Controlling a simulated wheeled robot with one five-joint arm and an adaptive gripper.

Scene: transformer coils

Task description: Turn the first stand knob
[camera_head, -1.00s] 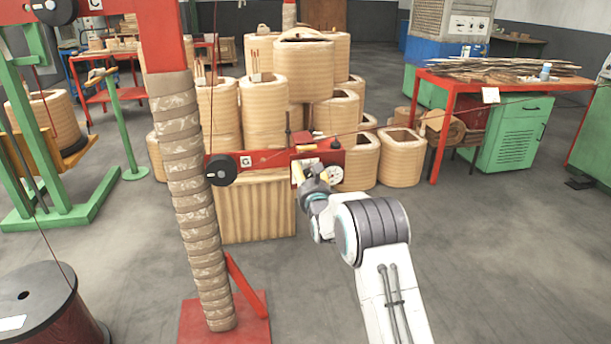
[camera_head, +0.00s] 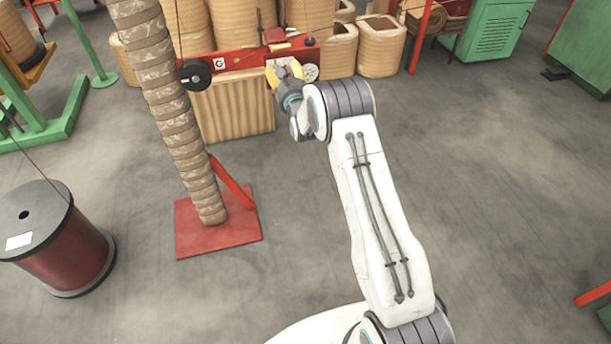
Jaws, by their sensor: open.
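A red stand bar (camera_head: 235,63) crosses the upper middle of the view. A round black knob (camera_head: 195,75) sits at the bar's left end, beside a small white label with a letter. My gripper (camera_head: 284,72) is open, with yellow-tipped fingers, in front of the bar's right part. It is well to the right of the knob and apart from it. A round white dial (camera_head: 311,73) shows just right of the gripper. The gripper covers part of the bar, and I cannot tell whether it touches it.
A wrapped post (camera_head: 172,110) rises from a red base plate (camera_head: 245,230) left of my arm. A dark red wire spool (camera_head: 75,260) stands at the left. Wooden coils (camera_head: 380,50) stand behind the bar.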

